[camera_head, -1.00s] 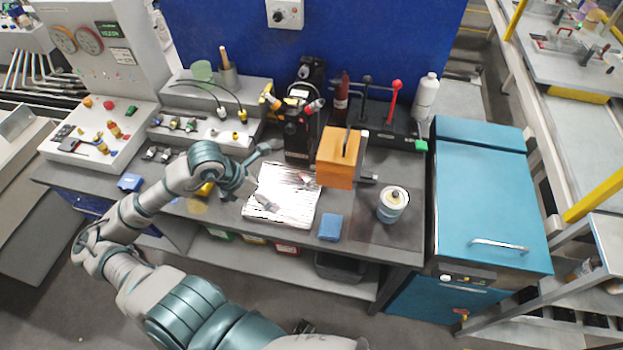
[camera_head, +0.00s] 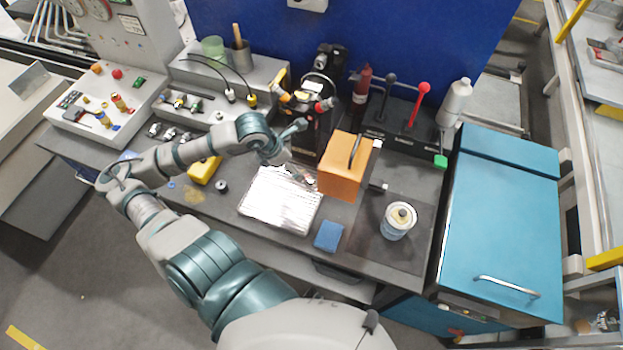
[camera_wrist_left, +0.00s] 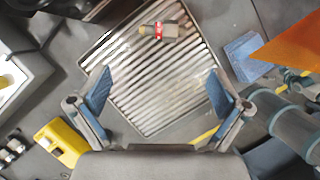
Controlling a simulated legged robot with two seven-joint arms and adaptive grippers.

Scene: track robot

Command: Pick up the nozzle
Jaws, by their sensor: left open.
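A small nozzle (camera_wrist_left: 158,31), with a brass-coloured tip, a red band and a greyish body, lies on a silver ribbed tray (camera_wrist_left: 160,110). It lies near the tray's far edge in the left wrist view. In the head view the nozzle (camera_head: 304,177) shows only small beside my gripper, at the tray's (camera_head: 278,205) upper right. My left gripper (camera_wrist_left: 160,85) is open and empty above the tray, its blue-padded fingers spread wide, with the nozzle beyond the fingertips. In the head view my left gripper (camera_head: 290,150) is between the black machine and the tray.
An orange block (camera_head: 340,180) stands right of the tray, with a blue sponge (camera_head: 328,236) and a metal can (camera_head: 398,221) nearby. A black machine (camera_head: 312,128) stands behind. A yellow object (camera_head: 204,170) lies left. Bare tabletop surrounds the can.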

